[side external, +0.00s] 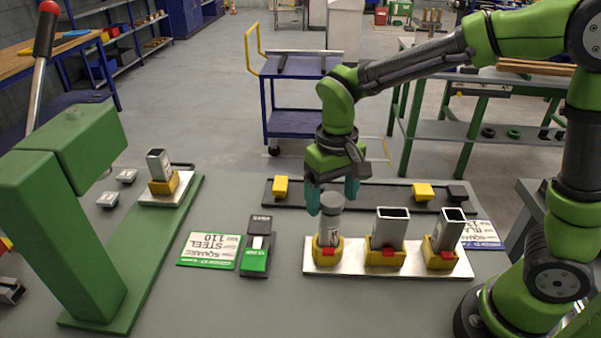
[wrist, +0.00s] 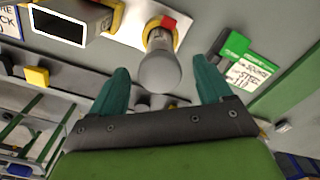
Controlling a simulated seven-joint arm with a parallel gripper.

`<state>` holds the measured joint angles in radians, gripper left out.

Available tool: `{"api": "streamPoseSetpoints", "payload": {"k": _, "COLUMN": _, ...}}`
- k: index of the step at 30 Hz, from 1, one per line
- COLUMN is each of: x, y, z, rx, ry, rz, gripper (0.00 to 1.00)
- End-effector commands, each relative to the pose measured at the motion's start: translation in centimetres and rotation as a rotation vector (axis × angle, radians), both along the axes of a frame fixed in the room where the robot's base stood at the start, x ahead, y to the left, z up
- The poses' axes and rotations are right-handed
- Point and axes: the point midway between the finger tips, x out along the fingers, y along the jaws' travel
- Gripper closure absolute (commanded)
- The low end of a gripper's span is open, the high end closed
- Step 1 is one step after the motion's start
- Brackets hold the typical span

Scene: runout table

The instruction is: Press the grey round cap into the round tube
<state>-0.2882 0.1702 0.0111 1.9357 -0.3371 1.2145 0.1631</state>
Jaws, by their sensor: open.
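The grey round cap (side external: 332,202) sits on top of the round tube (side external: 329,228). The tube stands in a yellow holder with a red front, at the left end of a pale plate. How far the cap is in the tube I cannot tell. My gripper (side external: 333,199) is open, its teal fingers at the height of the cap, one to each side in the picture. In the wrist view, the cap (wrist: 160,72) appears between the spread fingertips of my gripper (wrist: 162,72), with gaps on both sides. The tube (wrist: 160,38) is partly hidden behind the cap.
Two square tubes (side external: 390,227) (side external: 448,230) stand in yellow holders right of the round one. A dark rail (side external: 375,196) with yellow blocks lies behind. A green press (side external: 90,220) stands left, with another tube (side external: 158,164). A label card (side external: 209,250) and black-green device (side external: 257,245) lie between.

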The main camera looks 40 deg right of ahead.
Motion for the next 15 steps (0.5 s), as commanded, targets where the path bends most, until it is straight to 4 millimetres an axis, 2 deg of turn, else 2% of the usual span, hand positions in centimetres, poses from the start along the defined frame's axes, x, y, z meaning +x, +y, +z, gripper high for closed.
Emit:
{"api": "streamPoseSetpoints", "payload": {"k": 5, "x": 0.1, "y": 0.0, "z": 1.4, "rx": 0.001, "ry": -0.004, "rz": 0.001, "gripper": 0.21}}
{"api": "streamPoseSetpoints", "payload": {"k": 8, "x": 0.1, "y": 0.0, "z": 3.3, "rx": 0.002, "ry": -0.007, "rz": 0.0, "gripper": 0.21}}
{"api": "streamPoseSetpoints", "payload": {"k": 15, "x": 0.1, "y": 0.0, "z": 9.2, "rx": 0.003, "ry": -0.007, "rz": -0.001, "gripper": 0.21}}
